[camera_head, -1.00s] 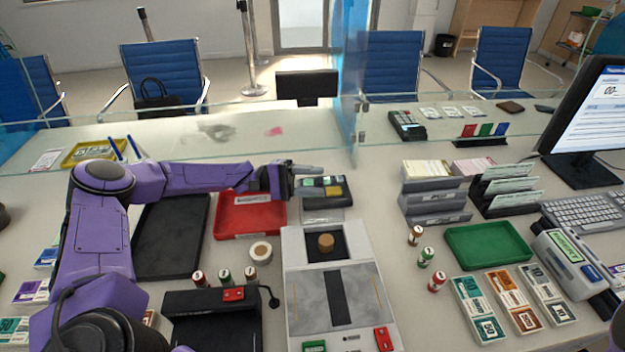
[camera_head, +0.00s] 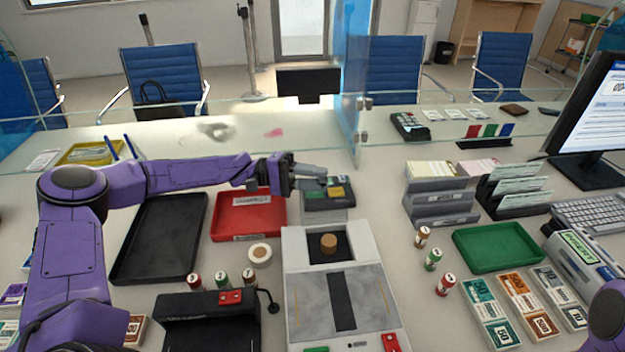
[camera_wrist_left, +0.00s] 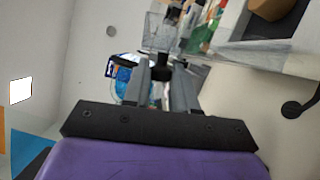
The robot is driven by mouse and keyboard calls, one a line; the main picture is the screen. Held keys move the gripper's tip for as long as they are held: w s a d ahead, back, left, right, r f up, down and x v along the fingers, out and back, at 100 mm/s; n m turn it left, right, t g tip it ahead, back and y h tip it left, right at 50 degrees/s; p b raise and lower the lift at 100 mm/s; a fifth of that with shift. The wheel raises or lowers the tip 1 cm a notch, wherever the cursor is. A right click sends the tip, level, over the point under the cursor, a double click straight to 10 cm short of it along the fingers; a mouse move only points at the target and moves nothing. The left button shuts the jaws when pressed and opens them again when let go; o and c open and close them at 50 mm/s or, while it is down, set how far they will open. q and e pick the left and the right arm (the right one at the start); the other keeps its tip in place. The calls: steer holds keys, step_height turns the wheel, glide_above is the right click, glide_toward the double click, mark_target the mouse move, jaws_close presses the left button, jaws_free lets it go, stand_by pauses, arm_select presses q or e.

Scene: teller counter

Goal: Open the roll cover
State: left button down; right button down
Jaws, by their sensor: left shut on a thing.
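A small dark device (camera_head: 340,198) with a grey-green and yellow top stands on the counter in the middle of the head view. A clear, see-through panel (camera_wrist_left: 163,32) shows just beyond the fingertips in the left wrist view; I take it to be the roll cover, but its hinge and angle cannot be told. My left gripper (camera_head: 324,177) reaches in from the left to the device's back edge. In the left wrist view its fingers (camera_wrist_left: 161,82) are shut on a small black part (camera_wrist_left: 160,68) at the panel's near side. My right gripper is out of view.
A grey counter machine (camera_head: 378,290) with a brown cylinder (camera_head: 329,243) stands in front of the device. A red tray (camera_head: 224,228), a black tray (camera_head: 125,270) and a tape roll (camera_head: 260,254) lie left. A glass partition (camera_head: 348,80) rises behind.

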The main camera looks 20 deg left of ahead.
arm_select(q)
steer(key=c, duration=0.9)
jaws_free()
steer(key=shift+d, duration=0.1)
steer(key=a+b, duration=0.1)
steer(key=a, duration=0.2)
steer(key=s+a+b, duration=0.1)
steer(key=a, duration=0.3)
steer(key=a+b, duration=0.1)
steer(key=a, duration=0.2)
steer(key=shift+s+a+f, duration=0.2)
steer(key=shift+s+f, duration=0.1)
steer(key=shift+s, duration=0.05)
